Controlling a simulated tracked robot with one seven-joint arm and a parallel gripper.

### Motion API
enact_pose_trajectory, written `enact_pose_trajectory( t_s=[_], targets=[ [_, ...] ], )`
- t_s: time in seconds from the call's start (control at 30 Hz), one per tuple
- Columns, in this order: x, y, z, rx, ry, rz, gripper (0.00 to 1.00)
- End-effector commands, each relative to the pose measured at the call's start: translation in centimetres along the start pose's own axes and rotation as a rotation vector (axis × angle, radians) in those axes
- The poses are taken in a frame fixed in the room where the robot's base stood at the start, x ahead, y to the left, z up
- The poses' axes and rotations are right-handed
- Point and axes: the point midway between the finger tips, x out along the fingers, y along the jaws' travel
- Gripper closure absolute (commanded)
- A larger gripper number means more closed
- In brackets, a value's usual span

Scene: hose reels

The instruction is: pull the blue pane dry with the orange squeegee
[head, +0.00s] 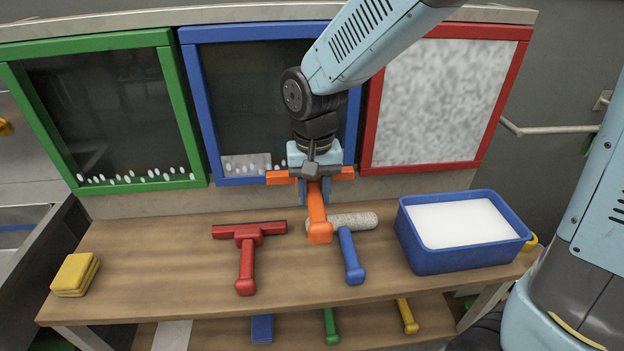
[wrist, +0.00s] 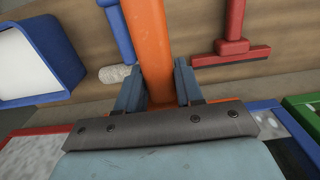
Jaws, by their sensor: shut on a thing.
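The blue pane (head: 240,95) is the middle one of three framed panes. Most of its visible glass is dark and clear. A pale grey patch and a few white drops show along its bottom edge, left of my gripper. My gripper (head: 314,190) is shut on the handle of the orange squeegee (head: 318,217), at the pane's lower right. The squeegee's head lies across the bottom of the blue frame, partly hidden behind my gripper. Its handle points down toward the bench. The wrist view also shows the orange handle (wrist: 150,40) between the fingers. My arm hides the pane's upper right.
A green pane (head: 110,110) with drops along its bottom stands left; a whitish, covered red pane (head: 440,100) stands right. On the bench (head: 150,260) lie a red squeegee (head: 246,265), a blue-handled roller (head: 350,255), yellow sponges (head: 75,274) and a blue tub (head: 450,260) of white foam.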

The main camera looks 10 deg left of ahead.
Motion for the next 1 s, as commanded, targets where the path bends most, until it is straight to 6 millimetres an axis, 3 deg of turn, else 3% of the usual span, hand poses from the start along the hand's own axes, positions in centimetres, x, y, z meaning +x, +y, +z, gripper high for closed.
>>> enact_pose_trajectory(
  t_s=[0.63, 1.0],
  targets=[
    [-0.1, -1.0, -4.5, -0.02, 0.0, 0.0, 0.98],
    [-0.1, -1.0, -5.1, -0.021, 0.0, 0.001, 0.98]
  ],
)
